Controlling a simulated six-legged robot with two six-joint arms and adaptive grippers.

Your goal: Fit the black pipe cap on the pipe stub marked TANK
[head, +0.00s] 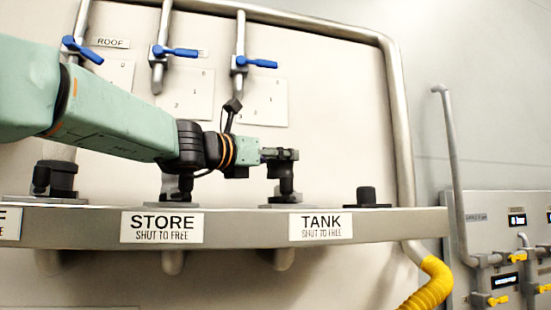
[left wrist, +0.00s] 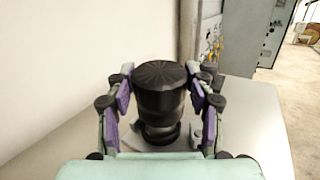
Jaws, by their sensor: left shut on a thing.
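The black pipe cap (left wrist: 161,76), with a ribbed round top, stands upright between the purple-padded fingers of my left gripper (left wrist: 160,100) in the left wrist view. In the head view my left gripper (head: 281,155) is shut on the cap (head: 286,170), over the dark stub (head: 285,190) on the ledge behind the TANK label (head: 320,227). The cap is in line with the stub below it. I cannot tell whether it is fully seated, because the fingers hide part of it. My right gripper is not in view.
The grey ledge (head: 260,230) also carries a dark fitting behind the STORE label (head: 161,227) and a short black post (head: 367,195) on the right. Blue-handled valves (head: 257,63) hang on pipes above. A yellow hose (head: 430,285) is at lower right.

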